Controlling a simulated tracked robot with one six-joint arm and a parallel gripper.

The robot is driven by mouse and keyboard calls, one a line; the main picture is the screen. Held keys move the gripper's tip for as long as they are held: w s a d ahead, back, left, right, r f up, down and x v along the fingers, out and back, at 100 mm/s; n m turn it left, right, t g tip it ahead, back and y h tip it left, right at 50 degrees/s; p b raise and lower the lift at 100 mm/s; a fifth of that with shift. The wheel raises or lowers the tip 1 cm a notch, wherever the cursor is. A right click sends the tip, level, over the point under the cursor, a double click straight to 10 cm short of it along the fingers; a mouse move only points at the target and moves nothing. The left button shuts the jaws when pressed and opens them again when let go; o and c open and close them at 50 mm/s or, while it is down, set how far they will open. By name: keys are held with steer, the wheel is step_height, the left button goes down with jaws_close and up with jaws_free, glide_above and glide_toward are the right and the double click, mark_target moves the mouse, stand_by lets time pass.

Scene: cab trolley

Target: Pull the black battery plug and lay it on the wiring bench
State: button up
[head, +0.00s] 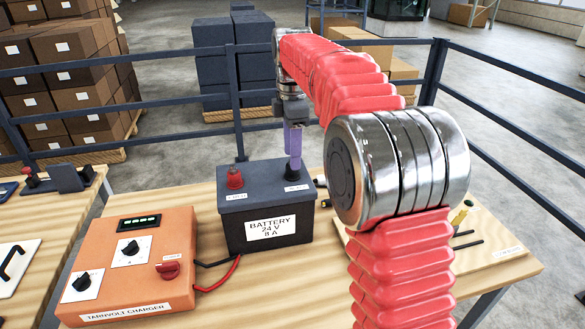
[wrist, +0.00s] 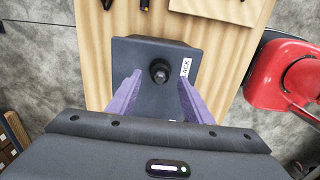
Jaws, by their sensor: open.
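The black battery plug (head: 292,175) sits upright on the right part of the top of the dark battery box (head: 230,234). In the wrist view the plug (wrist: 160,73) shows as a round black knob with a lighter centre. My gripper (head: 294,160) points down right above the plug, its purple fingers apart. In the wrist view the gripper (wrist: 159,82) is open, with one finger on either side of the plug; I cannot tell whether they touch it. The battery box stands on a wooden bench (head: 130,232).
A red plug (head: 235,178) stands on the battery's left side. An orange charger (head: 140,262) is left of the battery, with red and black cables between them. A wooden board (head: 496,240) with tools lies right, partly behind my arm. Dark railings (head: 180,143) run behind.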

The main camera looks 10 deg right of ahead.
steer(key=shift+f, duration=1.7)
steer(key=shift+c, duration=0.4)
jaws_close()
steer(key=shift+r, duration=0.2)
steer(key=shift+r, duration=0.45)
steer(key=shift+r, duration=0.35)
steer(key=shift+r, duration=0.35)
